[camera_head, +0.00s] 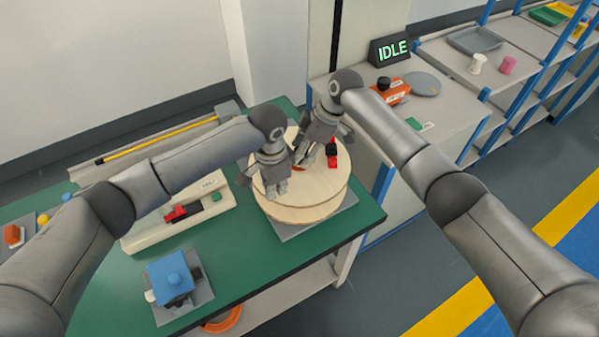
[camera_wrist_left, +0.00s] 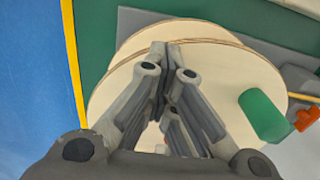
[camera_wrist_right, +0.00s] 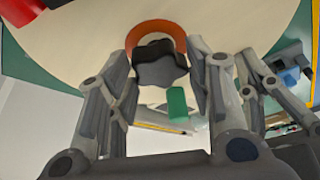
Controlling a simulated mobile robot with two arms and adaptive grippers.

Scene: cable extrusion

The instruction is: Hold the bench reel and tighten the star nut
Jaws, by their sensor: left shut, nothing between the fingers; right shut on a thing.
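The bench reel (camera_head: 318,192) is a pale wooden reel with two round flanges, lying on a grey plate on the green bench. It also shows in the left wrist view (camera_wrist_left: 225,75). My left gripper (camera_head: 275,190) is shut and empty, its fingertips (camera_wrist_left: 160,50) over the flange; I cannot tell whether they touch it. The dark star nut (camera_wrist_right: 160,62) sits in front of an orange ring (camera_wrist_right: 155,32) at the reel's middle. My right gripper (camera_head: 303,163) is shut on the star nut, with a finger on each side. In the head view the grippers hide the nut.
A blue-topped block (camera_head: 171,277) on a plate and a cream fixture with a red part (camera_head: 182,212) stand on the bench left of the reel. A red part (camera_head: 332,156) is beside the right gripper. An IDLE sign (camera_head: 392,50) stands behind. Shelves are at right.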

